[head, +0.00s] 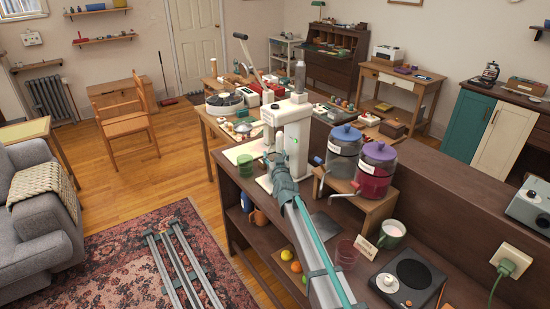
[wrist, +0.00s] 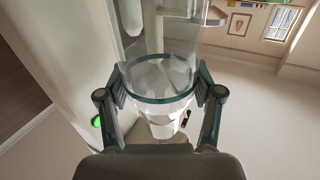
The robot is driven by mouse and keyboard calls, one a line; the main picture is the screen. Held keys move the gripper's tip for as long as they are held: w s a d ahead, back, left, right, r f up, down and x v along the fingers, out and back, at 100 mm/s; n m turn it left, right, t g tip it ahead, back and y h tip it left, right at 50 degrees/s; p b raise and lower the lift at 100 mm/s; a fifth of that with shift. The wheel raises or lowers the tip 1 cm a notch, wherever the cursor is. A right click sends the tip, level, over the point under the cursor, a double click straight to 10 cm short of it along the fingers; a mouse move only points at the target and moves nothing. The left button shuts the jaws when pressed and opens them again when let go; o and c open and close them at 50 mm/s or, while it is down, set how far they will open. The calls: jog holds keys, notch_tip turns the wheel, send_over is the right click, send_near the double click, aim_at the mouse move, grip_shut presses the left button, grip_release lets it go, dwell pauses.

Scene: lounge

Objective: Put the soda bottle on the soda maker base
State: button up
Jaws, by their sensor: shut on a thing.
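The white soda maker (head: 290,125) stands on the dark wooden counter, and a pale base plate (head: 265,183) shows at its foot. Its white body (wrist: 75,50) fills the left of the wrist view, with a lit green spot low on it. My gripper (head: 276,163) is in front of the soda maker. In the wrist view my gripper (wrist: 160,98) is shut on the clear soda bottle (wrist: 160,75), its fingers on both sides near a dark teal ring. The bottle is hard to make out in the head view. I cannot tell whether its bottom touches the base.
A green cup (head: 246,168) is left of the soda maker.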

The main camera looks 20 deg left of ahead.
jog(key=shift+f, duration=0.1)
jog(key=o, duration=1.6)
jog(key=b+v, duration=0.1)
jog(key=v, duration=1.1)
